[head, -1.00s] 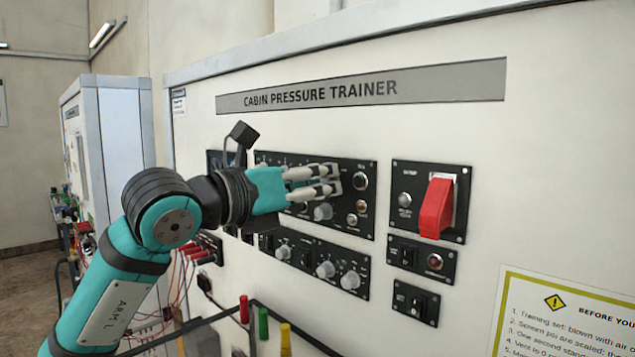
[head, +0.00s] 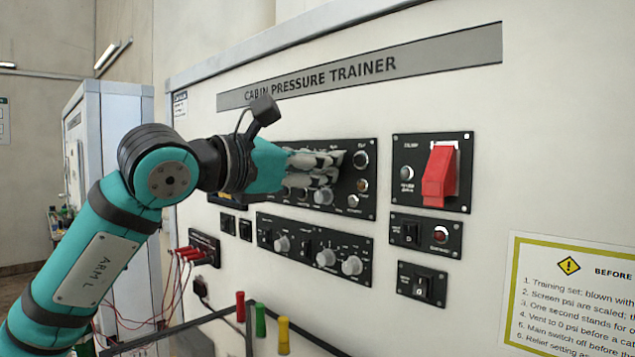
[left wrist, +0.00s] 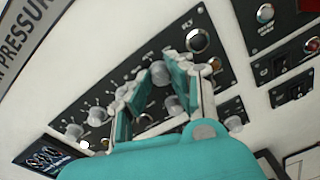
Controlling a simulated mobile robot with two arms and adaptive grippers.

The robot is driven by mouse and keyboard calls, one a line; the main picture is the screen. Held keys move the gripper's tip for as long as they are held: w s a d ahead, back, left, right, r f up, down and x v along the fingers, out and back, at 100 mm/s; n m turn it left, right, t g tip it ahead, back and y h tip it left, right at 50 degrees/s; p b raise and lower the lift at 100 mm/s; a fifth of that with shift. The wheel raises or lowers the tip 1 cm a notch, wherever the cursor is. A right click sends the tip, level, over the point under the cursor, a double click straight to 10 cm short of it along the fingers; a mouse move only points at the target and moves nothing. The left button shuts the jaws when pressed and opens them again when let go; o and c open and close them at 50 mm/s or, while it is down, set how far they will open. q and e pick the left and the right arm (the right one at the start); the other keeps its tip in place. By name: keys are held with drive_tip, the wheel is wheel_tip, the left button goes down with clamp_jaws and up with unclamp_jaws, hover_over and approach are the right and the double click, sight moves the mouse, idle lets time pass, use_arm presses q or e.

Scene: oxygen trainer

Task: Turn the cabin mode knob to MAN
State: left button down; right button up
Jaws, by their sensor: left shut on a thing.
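The upper control panel (head: 368,205) on the trainer carries several knobs, switches and round buttons; its small labels are unreadable. My left gripper (head: 330,165) is at this panel's upper part, left of a round button. In the left wrist view, its two fingers (left wrist: 160,88) stand on either side of a grey knob (left wrist: 159,72), shut on it. I cannot read which mode this knob points to or confirm its label. In the head view the fingers hide it. Another grey knob (head: 322,196) shows just below the fingers. My right gripper is not in view.
A lower panel (head: 312,262) with several knobs lies below. A red guarded switch (head: 439,175) is to the right, above two small switch panels. Red, green and yellow handles (head: 283,335) stand at the front. A yellow-edged notice (head: 575,290) is at lower right.

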use_arm(q)
drive_tip(key=shift+m+y+b, duration=0.3)
drive_tip(key=shift+m+b, duration=1.7)
drive_tip(key=shift+m, duration=4.2)
drive_tip(key=shift+f, duration=0.1)
drive_tip(key=c, duration=1.2)
unclamp_jaws()
drive_tip(key=shift+d, duration=0.1)
